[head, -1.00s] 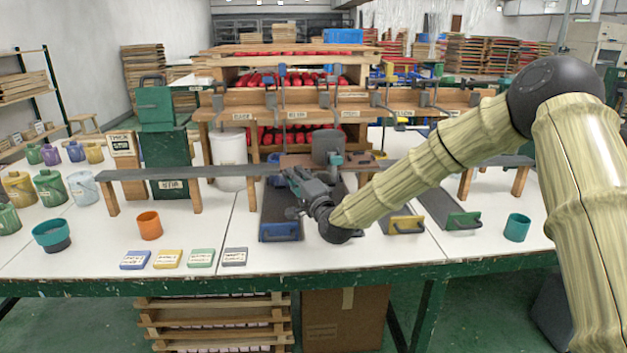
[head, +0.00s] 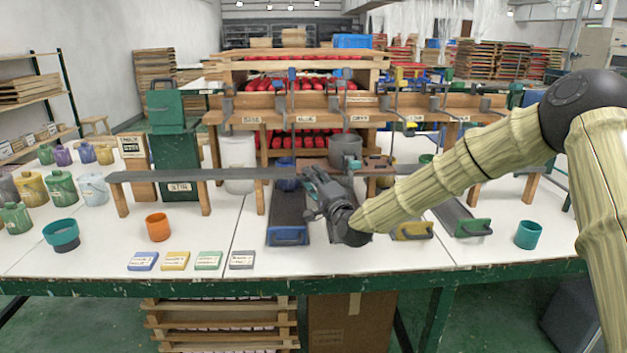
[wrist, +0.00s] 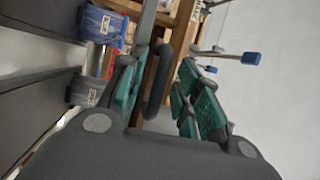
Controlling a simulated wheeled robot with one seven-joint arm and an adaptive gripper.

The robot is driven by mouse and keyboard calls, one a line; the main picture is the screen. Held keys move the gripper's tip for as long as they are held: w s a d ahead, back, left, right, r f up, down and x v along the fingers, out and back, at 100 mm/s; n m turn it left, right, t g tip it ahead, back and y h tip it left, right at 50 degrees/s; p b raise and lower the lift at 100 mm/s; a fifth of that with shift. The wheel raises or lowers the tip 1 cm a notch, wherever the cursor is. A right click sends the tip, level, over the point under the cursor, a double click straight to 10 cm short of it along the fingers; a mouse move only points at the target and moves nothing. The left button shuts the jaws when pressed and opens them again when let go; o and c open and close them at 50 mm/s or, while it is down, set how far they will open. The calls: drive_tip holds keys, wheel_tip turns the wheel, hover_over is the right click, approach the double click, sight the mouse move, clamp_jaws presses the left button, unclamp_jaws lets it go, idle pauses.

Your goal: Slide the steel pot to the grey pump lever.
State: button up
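The steel pot (head: 345,147) is a grey, open-topped pot behind my gripper, below the label that seems to read GREY (head: 358,118). My gripper (head: 318,183) is low over the dark tracks, in front of the pot and apparently apart from it. In the wrist view my gripper (wrist: 160,95) has its teal-padded fingers spread, with a dark rounded bar (wrist: 158,80) showing between them. I cannot tell what this bar belongs to. Several levers hang along the wooden rack; which is the grey pump lever is too small to tell. Blue-tipped rods (wrist: 250,58) show in the wrist view.
A long grey rail (head: 230,173) on wooden legs crosses behind my gripper. A blue-handled tray (head: 288,236) and a green-handled tray (head: 474,228) lie either side. An orange cup (head: 158,227) and several colour cards stand left.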

drive_tip(key=v, duration=1.2)
drive_tip(key=shift+d, duration=0.1)
